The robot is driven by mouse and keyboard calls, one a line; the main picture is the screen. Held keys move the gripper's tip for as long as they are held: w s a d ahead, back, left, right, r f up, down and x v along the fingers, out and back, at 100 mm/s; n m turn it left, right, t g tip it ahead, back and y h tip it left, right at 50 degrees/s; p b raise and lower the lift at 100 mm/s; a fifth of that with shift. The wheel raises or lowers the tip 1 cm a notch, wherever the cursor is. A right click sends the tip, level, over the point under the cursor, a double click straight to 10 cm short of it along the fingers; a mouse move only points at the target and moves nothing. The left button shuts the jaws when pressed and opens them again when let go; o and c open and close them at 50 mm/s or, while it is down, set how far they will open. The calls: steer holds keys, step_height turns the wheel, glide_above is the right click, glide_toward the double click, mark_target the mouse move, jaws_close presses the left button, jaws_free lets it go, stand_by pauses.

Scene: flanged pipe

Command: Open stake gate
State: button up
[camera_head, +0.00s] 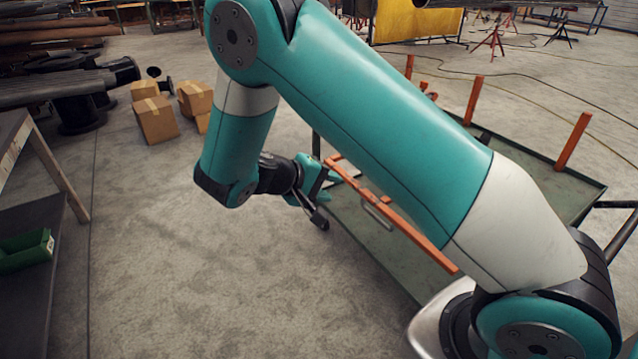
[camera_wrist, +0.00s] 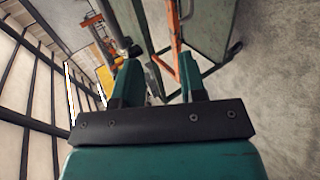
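The stake gate shows in the head view as an orange bar (camera_head: 423,246) along the near edge of a green flatbed cart (camera_head: 352,222). My arm covers part of it. My gripper (camera_head: 318,184) is at the far left end of this bar, close to the cart's corner. In the wrist view my gripper (camera_wrist: 159,68) has its two teal fingers spread apart with nothing clamped. An orange bar (camera_wrist: 175,38) appears ahead, between the fingertips in the picture. I cannot tell whether a finger touches it. A metal handle-like loop (camera_head: 378,215) sits beside the bar.
Orange stakes (camera_head: 573,141) stand upright along the cart's far side. Cardboard boxes (camera_head: 155,118) and dark pipes (camera_head: 55,90) lie at the back left. A workbench with a green bin (camera_head: 27,250) is at left. The concrete floor between bench and cart is clear.

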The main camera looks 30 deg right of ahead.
steer(key=shift+v, duration=1.15)
